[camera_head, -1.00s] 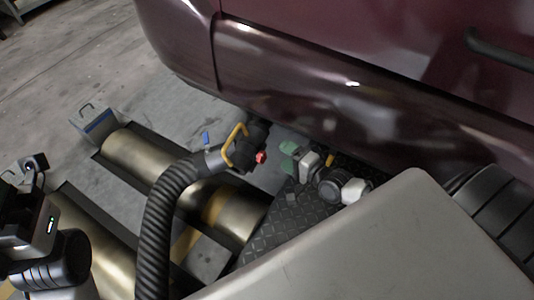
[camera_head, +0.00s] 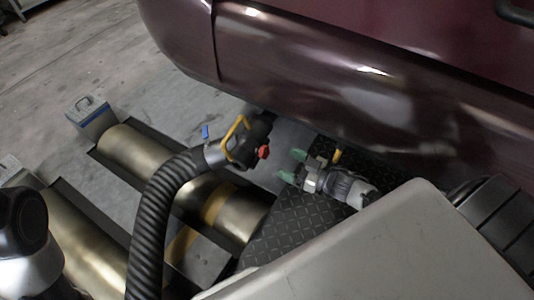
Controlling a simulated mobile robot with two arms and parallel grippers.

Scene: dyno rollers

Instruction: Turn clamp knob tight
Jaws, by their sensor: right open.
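The red clamp knob (camera_head: 263,152) sticks out of the right side of a black clamp head (camera_head: 257,132). The head is at the end of a thick black corrugated hose (camera_head: 155,215) and has a yellow handle (camera_head: 233,138). My right gripper (camera_head: 292,165) is open and empty, just right of the knob. Its two green fingertips point left toward the knob, with a small gap between them and it. My left arm (camera_head: 20,235) shows at the lower left, but its gripper is out of view.
A dark red vehicle (camera_head: 340,70) hangs over the clamp and right gripper, leaving little room above. Brass rollers (camera_head: 140,157) lie in floor frames beneath the hose. A black tread plate (camera_head: 285,228) is below the right gripper. Open floor (camera_head: 75,65) is at upper left.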

